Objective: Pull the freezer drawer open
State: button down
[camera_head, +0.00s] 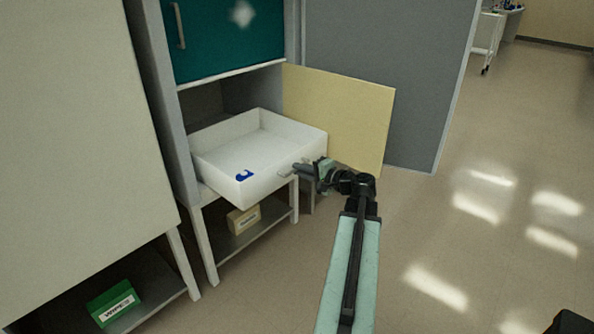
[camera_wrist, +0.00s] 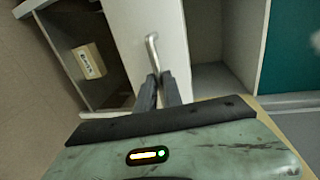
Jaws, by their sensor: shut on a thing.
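The white freezer drawer (camera_head: 215,180) sticks well out of its cabinet in the head view, and its open top shows the inside. A small blue thing (camera_head: 244,175) shows at its near corner. My gripper (camera_head: 297,169) is at the drawer's front face, shut on the handle. In the wrist view, the metal bar handle (camera_wrist: 152,48) stands out from the white drawer front (camera_wrist: 171,25), and my gripper's dark fingers (camera_wrist: 160,76) close around its near end. The exact contact is small and partly hidden.
A pale yellow door (camera_head: 345,115) stands open right of the drawer. A teal door (camera_head: 230,35) is shut above. A tan box (camera_head: 243,220) and a green wipes box (camera_head: 114,304) sit on low shelves. Open floor (camera_head: 470,230) lies to the right.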

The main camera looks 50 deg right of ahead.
jog(key=shift+d, duration=0.1)
jog(key=c, duration=1.5)
grip_release()
jog(key=shift+w, duration=0.1)
jog(key=s+r+p, duration=0.1)
jog(key=s, duration=0.6)
jog(key=shift+s+a+r, duration=0.2)
jog(key=shift+s, duration=0.1)
jog(key=shift+s, duration=0.1)
